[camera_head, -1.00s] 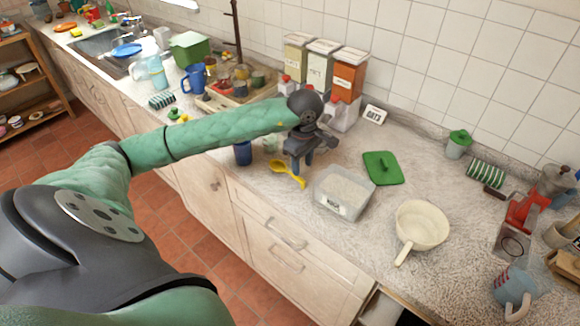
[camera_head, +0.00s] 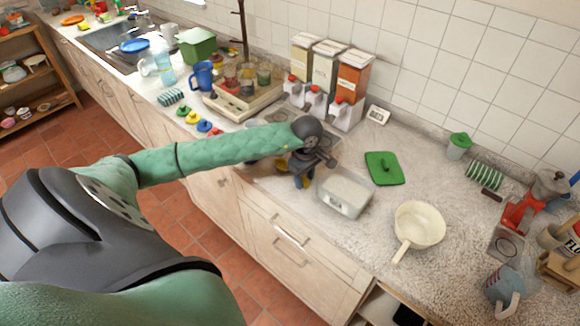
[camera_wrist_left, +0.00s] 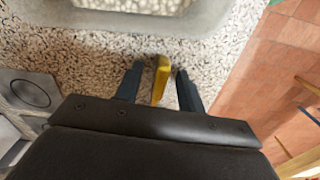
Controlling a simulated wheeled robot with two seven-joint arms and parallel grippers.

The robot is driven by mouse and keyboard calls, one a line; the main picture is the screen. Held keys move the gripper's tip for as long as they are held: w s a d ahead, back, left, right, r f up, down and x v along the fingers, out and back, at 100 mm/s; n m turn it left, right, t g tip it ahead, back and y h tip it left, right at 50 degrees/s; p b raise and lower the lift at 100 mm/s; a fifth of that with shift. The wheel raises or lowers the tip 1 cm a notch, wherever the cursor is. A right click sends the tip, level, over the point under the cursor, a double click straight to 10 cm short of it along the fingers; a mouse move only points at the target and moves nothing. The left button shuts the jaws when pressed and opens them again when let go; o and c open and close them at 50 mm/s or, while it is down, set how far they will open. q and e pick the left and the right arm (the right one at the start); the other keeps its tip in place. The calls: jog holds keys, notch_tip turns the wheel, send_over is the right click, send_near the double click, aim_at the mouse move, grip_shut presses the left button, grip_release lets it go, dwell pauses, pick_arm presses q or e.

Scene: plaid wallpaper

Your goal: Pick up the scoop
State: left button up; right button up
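The yellow scoop (camera_wrist_left: 161,79) lies on the speckled countertop. In the left wrist view part of it stands between the two fingers of my left gripper (camera_wrist_left: 159,76). The fingers are open, with a gap on each side of the scoop. In the head view my left gripper (camera_head: 302,179) points down at the counter near its front edge. It hides most of the scoop there, and only a bit of yellow shows beside the fingers. My right gripper is not in view.
A clear bin of white grains (camera_head: 345,194) stands just right of my left gripper. Dispensers (camera_head: 351,88) stand along the wall. The counter's front edge is close to the gripper.

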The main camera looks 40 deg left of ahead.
pick_arm(q)
jog(key=shift+f, duration=0.15)
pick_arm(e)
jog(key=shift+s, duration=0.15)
pick_arm(q)
jog(key=shift+s, duration=0.1)
grip_shut()
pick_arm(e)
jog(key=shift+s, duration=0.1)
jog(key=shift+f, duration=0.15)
